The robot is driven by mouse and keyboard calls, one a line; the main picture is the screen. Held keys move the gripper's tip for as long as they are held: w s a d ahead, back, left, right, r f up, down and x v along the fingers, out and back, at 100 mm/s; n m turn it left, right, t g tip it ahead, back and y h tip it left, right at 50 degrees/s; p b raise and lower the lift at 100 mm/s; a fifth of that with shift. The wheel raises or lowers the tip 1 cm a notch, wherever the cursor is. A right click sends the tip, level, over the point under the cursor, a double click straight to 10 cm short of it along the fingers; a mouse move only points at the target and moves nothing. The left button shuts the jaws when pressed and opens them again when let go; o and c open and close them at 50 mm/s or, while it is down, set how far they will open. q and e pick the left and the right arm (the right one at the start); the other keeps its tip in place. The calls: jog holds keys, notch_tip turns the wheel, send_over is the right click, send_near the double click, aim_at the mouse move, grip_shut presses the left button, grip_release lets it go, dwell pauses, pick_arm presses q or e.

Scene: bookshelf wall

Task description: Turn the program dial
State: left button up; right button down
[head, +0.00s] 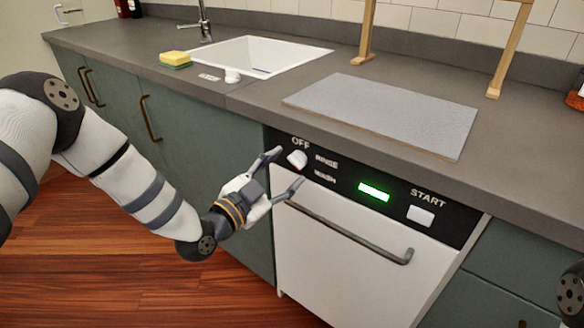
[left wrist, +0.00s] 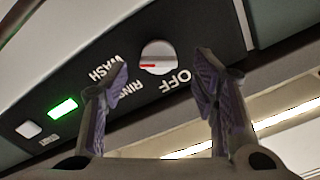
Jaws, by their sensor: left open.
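The program dial (head: 297,158) is a round white knob on the dishwasher's black panel, below the word OFF and left of RINSE and WASH. In the left wrist view the dial (left wrist: 158,57) shows a red mark along its lower left part; I cannot tell for sure which word it points at. My left gripper (head: 290,168) is open in front of the dial, one finger on each side. In the left wrist view the fingers (left wrist: 162,78) stand apart with the dial beyond the gap, and no contact shows. My right gripper is out of view.
The panel also has a lit green display (head: 374,191) and a white START button (head: 421,215). The dishwasher door handle (head: 350,235) juts out below. The grey countertop (head: 230,95) overhangs above, with a sponge (head: 175,59), a sink (head: 262,56) and a grey board (head: 385,112).

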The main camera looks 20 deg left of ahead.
aim_at(297, 161)
pick_arm(q)
jog(key=shift+x, duration=1.5)
jog(key=c, duration=1.2)
jog(key=shift+o, duration=0.2)
